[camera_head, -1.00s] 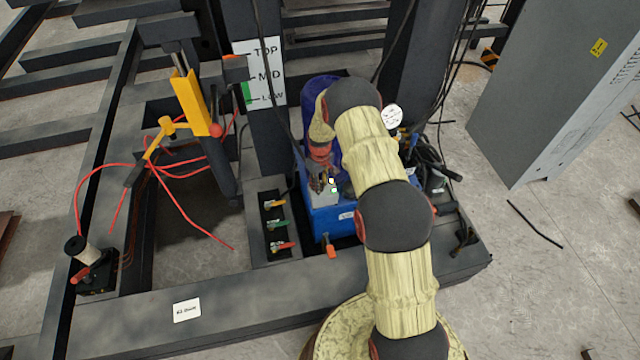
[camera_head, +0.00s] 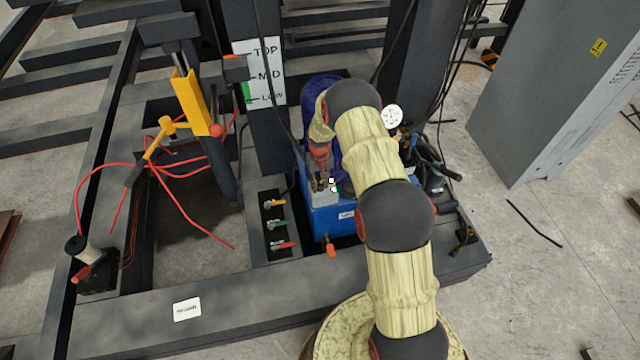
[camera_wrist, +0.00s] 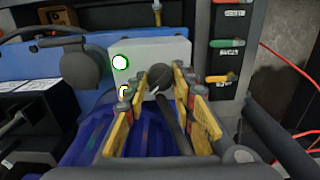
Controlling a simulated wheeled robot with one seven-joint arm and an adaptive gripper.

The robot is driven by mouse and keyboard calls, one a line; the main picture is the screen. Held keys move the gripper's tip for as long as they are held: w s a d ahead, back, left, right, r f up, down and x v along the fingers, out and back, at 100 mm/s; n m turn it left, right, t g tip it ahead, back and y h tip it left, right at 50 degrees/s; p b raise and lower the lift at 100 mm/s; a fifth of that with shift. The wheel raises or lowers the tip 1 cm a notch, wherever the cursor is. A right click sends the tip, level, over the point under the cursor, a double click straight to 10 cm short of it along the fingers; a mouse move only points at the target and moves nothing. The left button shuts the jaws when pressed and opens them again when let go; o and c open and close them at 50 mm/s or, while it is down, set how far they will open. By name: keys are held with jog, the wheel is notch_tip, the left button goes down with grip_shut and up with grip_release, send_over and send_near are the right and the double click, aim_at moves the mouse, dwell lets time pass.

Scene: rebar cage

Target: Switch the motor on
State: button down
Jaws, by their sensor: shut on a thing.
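In the wrist view, a pale grey switch box (camera_wrist: 170,52) carries a dark round knob (camera_wrist: 158,73) and a round indicator with a green rim (camera_wrist: 120,62). My gripper (camera_wrist: 160,82) has its yellow fingers on either side of the knob, shut on it. The knob's setting cannot be read. In the head view, my gripper (camera_head: 321,184) points down at the switch box (camera_head: 325,199) on the blue unit (camera_head: 335,222). The dark blue motor cylinder (camera_head: 318,92) stands behind, partly hidden by my arm.
Yellow, green and red valve handles (camera_head: 278,224) sit on a panel left of the box. A pressure gauge (camera_head: 392,117) and black hoses stand to the right. A yellow lever pump (camera_head: 192,103) with red hoses is at left, and a grey cabinet (camera_head: 555,85) at right.

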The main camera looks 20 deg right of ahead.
aim_at(320, 184)
dwell(0.3)
jog(key=c, duration=1.5)
grip_release()
jog(key=shift+o, duration=0.2)
jog(key=shift+r, duration=0.15)
notch_tip(320, 184, up, 12)
jog(key=shift+s, duration=0.1)
